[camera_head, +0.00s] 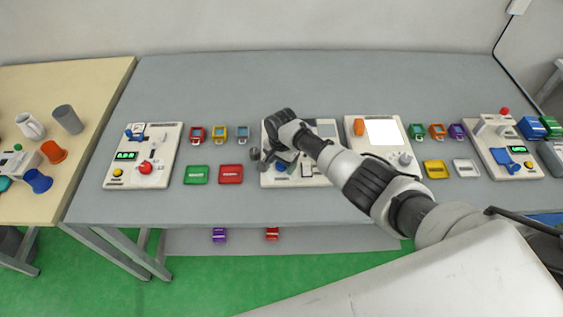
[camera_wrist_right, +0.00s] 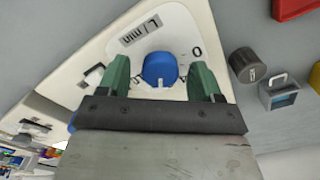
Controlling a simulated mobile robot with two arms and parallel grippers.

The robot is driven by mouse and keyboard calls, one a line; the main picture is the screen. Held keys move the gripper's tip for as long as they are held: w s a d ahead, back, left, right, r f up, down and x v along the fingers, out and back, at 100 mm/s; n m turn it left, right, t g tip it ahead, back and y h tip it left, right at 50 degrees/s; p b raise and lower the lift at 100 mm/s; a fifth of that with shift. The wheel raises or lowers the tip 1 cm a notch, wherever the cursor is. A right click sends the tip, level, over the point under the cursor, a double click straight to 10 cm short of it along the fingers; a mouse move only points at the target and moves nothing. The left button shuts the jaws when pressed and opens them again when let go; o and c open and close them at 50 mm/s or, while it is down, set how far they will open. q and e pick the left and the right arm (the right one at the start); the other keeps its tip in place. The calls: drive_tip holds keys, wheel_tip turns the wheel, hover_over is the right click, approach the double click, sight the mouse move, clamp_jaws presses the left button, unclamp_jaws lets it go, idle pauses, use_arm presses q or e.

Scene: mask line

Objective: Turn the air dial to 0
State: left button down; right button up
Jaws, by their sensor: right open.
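The air dial (camera_wrist_right: 160,68) is a blue round knob on a white panel marked "L/min" and "0" in the right wrist view. A pale pointer mark on the knob faces my gripper, not the "0", which is at the upper right. My right gripper (camera_wrist_right: 160,80) is open, with one green finger on each side of the knob; I cannot tell whether they touch it. In the head view my right gripper (camera_head: 276,158) is over the middle panel (camera_head: 326,132), and the arm hides much of it. My left gripper is not in view.
A dark cylinder (camera_wrist_right: 242,62) and a grey-blue block (camera_wrist_right: 280,94) stand right of the panel in the right wrist view. In the head view a red tray (camera_head: 231,174) and a green tray (camera_head: 196,175) lie left of the middle panel. Bare table (camera_head: 240,207) is in front.

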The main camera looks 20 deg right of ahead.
drive_tip(key=shift+f, duration=0.1)
drive_tip(key=shift+c, duration=0.4)
drive_tip(key=c, duration=0.8)
drive_tip(key=shift+c, duration=0.2)
drive_tip(key=n, duration=0.5)
drive_tip(key=shift+n, duration=0.3)
drive_tip(key=n, duration=0.5)
drive_tip(key=shift+p, duration=0.3)
drive_tip(key=n, duration=0.5)
drive_tip(key=shift+n, duration=2.6)
drive_tip(key=shift+w, duration=0.1)
